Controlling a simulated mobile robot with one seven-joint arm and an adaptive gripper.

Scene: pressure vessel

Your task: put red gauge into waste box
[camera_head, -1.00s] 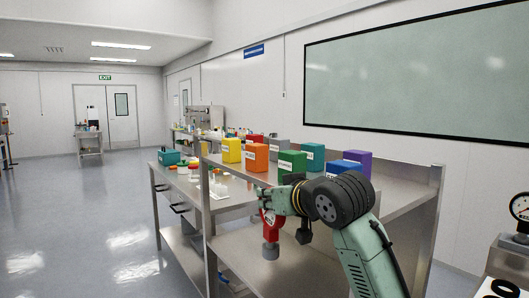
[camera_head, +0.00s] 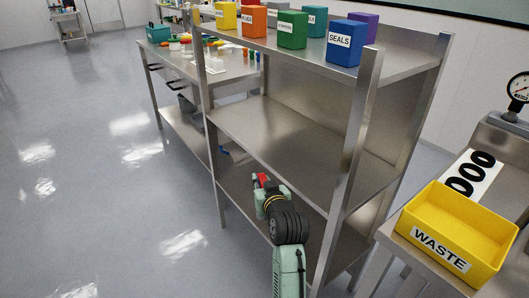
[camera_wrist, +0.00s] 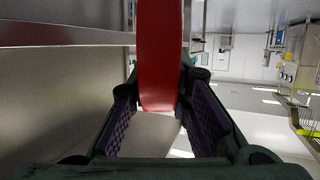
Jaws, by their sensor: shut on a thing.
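The red gauge (camera_wrist: 160,60) is between the finger pads of my gripper (camera_wrist: 158,120) in the wrist view. My gripper (camera_head: 262,190) is shut on it. In the head view only a small red part of the gauge (camera_head: 262,179) shows; my gripper and arm hide the rest. It is low in front of the shelf rack, near its lower shelf. The waste box (camera_head: 445,258) is an open yellow bin labelled WASTE on a steel table at the lower right, well to the right of my gripper. Its visible inside is empty.
A steel shelf rack (camera_head: 290,150) with an upright post (camera_head: 350,150) stands between my gripper and the waste box. Coloured boxes, including a blue SEALS box (camera_head: 345,42), stand on its top shelf. A pressure gauge (camera_head: 518,88) stands behind the waste box. Floor at left is clear.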

